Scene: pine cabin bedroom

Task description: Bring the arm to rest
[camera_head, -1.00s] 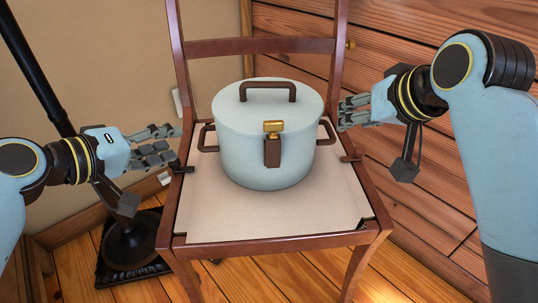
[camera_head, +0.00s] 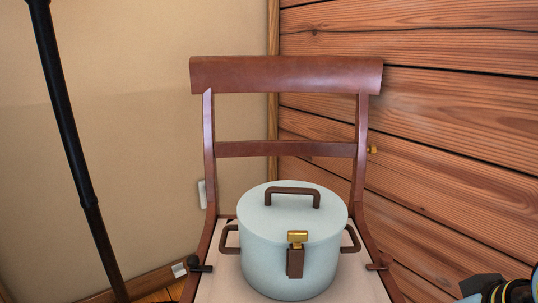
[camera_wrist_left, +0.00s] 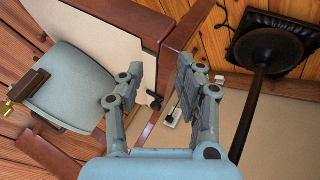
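My left gripper (camera_wrist_left: 158,68) is open and empty in the left wrist view, with its two fingers spread apart. It is beside the chair, and the pot lies off to its left in that view. The pale blue pot (camera_head: 290,262) stands upright on the chair seat, its lid on and a gold and brown clasp at its front. My left arm is outside the head view. Only a bit of my right wrist shows at the bottom right corner of the head view; its fingers are out of frame.
The wooden chair (camera_head: 286,76) stands near the wall corner, its pale seat (camera_wrist_left: 95,28) under the pot. A black floor lamp pole (camera_head: 70,140) stands at the left, its dark base (camera_wrist_left: 268,48) on the plank floor. A plank wall (camera_head: 450,120) rises on the right.

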